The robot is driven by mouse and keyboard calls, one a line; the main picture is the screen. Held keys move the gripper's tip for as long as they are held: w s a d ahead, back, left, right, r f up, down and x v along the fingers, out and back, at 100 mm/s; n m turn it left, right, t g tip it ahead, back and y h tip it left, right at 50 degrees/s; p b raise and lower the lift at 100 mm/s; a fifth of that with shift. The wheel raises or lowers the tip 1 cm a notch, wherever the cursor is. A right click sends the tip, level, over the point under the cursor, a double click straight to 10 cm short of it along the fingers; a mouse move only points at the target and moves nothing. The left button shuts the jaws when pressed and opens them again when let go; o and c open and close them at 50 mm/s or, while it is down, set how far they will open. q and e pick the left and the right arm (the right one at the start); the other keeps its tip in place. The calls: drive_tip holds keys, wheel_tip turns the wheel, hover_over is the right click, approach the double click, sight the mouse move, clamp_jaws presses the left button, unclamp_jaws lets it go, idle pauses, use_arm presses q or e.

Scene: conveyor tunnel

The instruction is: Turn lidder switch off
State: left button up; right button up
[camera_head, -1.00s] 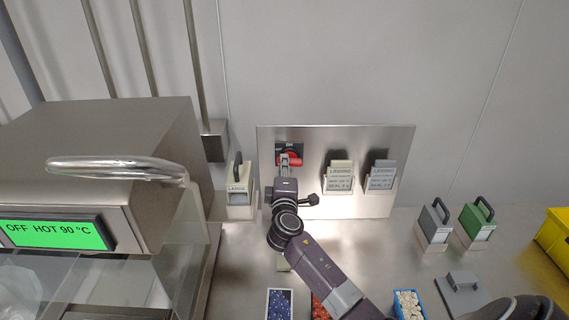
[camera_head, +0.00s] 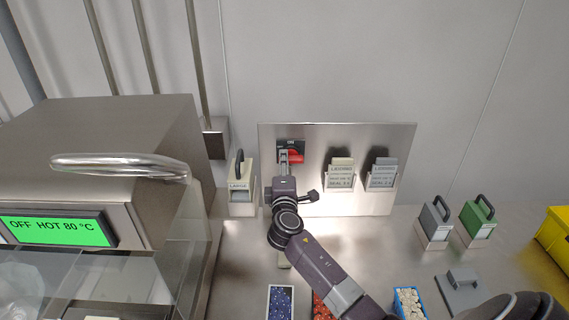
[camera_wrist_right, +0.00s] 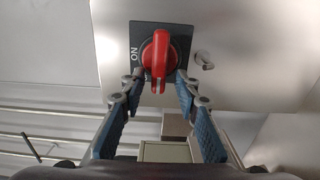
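The lidder switch is a red rotary knob (camera_head: 294,156) on a black plate, mounted on the steel panel. It also shows in the right wrist view (camera_wrist_right: 159,58), its handle pointing down in that picture, away from the ON mark at the plate's left. Another label is mostly hidden by the handle and finger. My right gripper (camera_head: 289,158) is in front of the switch. In the wrist view its fingers (camera_wrist_right: 160,86) are spread either side of the handle's lower end, with gaps visible. The green display (camera_head: 57,231) on the machine reads OFF HOT 80 °C. My left gripper is out of view.
The steel panel (camera_head: 320,202) also carries two labelled card holders right of the switch. A cream handled block (camera_head: 240,190) stands close left of my gripper. The machine with its chrome handle (camera_head: 120,165) is further left. Grey and green handled blocks stand at right.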

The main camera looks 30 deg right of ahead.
drive_tip(key=v, duration=1.2)
idle(0.5)
